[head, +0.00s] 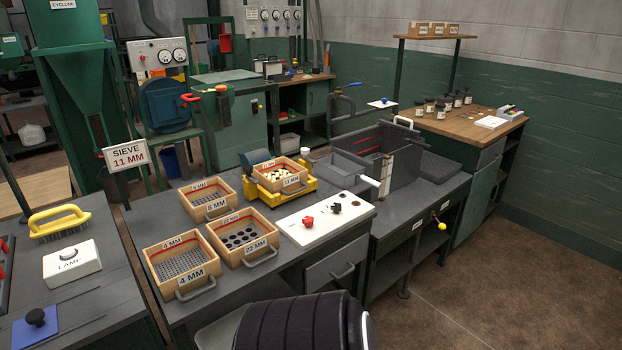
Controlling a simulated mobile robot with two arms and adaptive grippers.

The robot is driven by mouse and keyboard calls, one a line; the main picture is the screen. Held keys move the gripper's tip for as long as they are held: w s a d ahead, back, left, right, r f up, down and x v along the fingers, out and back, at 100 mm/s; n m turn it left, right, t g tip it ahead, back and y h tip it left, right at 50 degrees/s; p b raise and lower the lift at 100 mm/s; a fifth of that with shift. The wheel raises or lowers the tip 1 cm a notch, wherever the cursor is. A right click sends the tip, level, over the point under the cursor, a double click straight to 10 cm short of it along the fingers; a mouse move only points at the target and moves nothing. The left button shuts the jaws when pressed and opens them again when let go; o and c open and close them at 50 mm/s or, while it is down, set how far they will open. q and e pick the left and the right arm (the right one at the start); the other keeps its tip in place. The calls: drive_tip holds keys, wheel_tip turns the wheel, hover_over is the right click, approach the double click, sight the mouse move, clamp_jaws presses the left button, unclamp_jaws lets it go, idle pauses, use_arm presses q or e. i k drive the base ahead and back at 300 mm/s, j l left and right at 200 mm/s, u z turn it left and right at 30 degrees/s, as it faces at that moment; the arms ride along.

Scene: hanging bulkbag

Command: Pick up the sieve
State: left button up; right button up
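Several square wooden sieves with front handles are on the grey bench. The 4 MM sieve (164,264) has a fine mesh and sits at the front left. The 8 MM sieve (190,203) is behind it. A sign (126,156) reads SIEVE 11 MM. Neither gripper is in view.
A white panel (321,227) with red and black knobs lies right of the shaker. A grey bin (405,165) stands farther right. A yellow brush (59,222) and white block (70,266) lie on the left table. Little bare bench separates the sieves.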

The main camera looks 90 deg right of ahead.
sight(282, 175)
drive_tip(key=z, duration=2.6)
drive_tip(key=u, duration=3.25)
drive_tip(key=z, duration=3.25)
drive_tip(key=i+l, duration=0.1)
drive_tip(key=i+l+u, duration=0.1)
drive_tip(key=l, duration=0.25)
